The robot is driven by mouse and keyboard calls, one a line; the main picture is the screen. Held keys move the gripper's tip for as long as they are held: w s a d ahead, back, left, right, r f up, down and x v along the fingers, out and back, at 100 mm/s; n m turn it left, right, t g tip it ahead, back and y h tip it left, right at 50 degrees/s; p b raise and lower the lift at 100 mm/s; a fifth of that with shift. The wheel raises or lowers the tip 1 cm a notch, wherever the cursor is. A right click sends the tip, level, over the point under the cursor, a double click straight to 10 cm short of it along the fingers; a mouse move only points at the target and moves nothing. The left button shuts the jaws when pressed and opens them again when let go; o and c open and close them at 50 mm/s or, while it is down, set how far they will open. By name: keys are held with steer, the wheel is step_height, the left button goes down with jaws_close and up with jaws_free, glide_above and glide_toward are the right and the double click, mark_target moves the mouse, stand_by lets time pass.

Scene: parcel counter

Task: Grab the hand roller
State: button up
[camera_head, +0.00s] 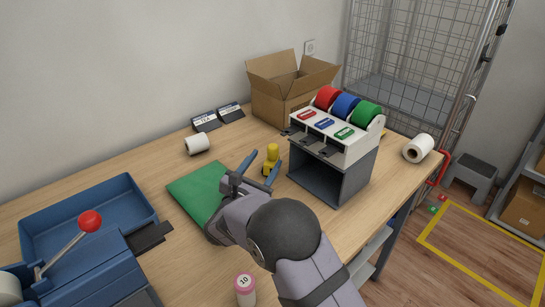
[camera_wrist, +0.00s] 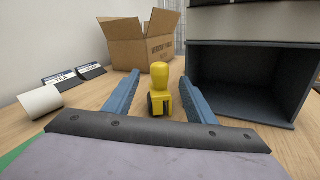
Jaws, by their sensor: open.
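The hand roller (camera_head: 271,158) is a small yellow tool with a rounded top and a dark wheel low on its side. It stands upright on the wooden counter, just left of the tape dispenser. In the wrist view the hand roller (camera_wrist: 159,88) shows between my fingers, toward their tips. My gripper (camera_head: 259,168) is open, with its two blue fingers apart on either side of the roller. In the wrist view my gripper (camera_wrist: 158,88) points straight at it. I cannot tell whether either finger touches it.
The tape dispenser (camera_head: 332,165) with red, blue and green rolls stands close on the right. An open cardboard box (camera_head: 283,103) is behind. A green mat (camera_head: 190,190), a white roll (camera_head: 197,145) and dark label signs (camera_head: 206,122) lie left. A blue tray machine (camera_head: 72,262) stands front left.

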mark_target(271, 153)
steer(key=shift+p+x, duration=0.95)
steer(key=shift+x, duration=1.65)
steer(key=shift+f, duration=0.1)
steer(key=c, duration=1.2)
